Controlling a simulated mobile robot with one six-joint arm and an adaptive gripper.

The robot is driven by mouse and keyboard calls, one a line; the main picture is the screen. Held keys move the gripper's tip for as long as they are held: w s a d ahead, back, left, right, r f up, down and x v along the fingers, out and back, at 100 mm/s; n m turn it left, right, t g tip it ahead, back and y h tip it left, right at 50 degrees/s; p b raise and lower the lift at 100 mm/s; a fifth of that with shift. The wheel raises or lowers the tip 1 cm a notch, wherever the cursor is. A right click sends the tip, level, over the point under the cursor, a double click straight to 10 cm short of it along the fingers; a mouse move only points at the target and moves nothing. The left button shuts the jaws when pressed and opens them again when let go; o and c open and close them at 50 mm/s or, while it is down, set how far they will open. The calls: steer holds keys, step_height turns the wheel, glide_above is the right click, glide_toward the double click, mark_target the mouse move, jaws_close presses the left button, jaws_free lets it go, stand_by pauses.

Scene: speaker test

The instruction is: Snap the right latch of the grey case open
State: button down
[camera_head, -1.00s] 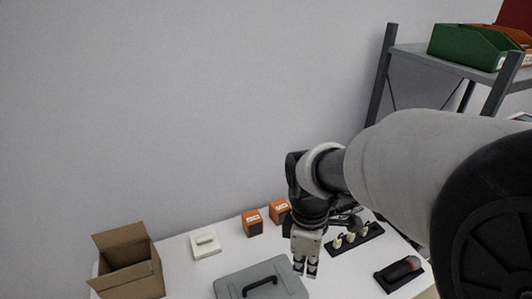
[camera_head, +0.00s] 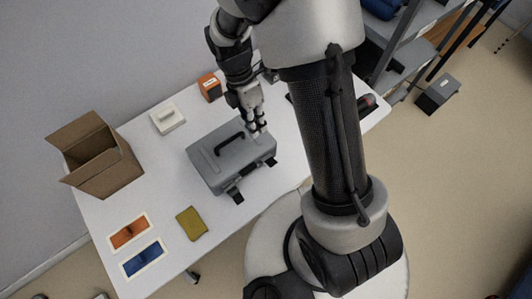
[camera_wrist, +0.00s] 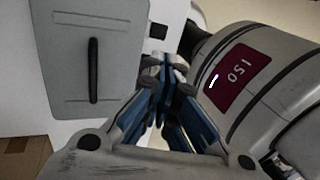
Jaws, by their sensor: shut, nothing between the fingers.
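The grey case (camera_head: 208,165) lies closed on the white table with its black handle (camera_head: 229,144) on top. Two dark latches show along its near side: the left latch (camera_head: 235,197) and the right latch (camera_head: 270,161). I cannot tell whether either latch is open. My gripper (camera_head: 260,132) points down by the far right corner of the case, with shut, empty fingers. In the wrist view the case (camera_wrist: 70,85) is at left, and the blue-sided fingers (camera_wrist: 165,75) are beside its edge. A dark latch piece (camera_wrist: 158,31) shows near the fingertips there.
An open cardboard box (camera_head: 110,170) stands at the left. A white block (camera_head: 167,118) and an orange box (camera_head: 209,87) are behind the case. Orange (camera_head: 129,231) and blue (camera_head: 143,259) trays and a mustard pad (camera_head: 191,223) lie at front left. My arm column covers the table's right part.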

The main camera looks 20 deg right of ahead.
mark_target(269, 165)
steer(key=b+x, duration=0.5)
steer(key=x, duration=0.9)
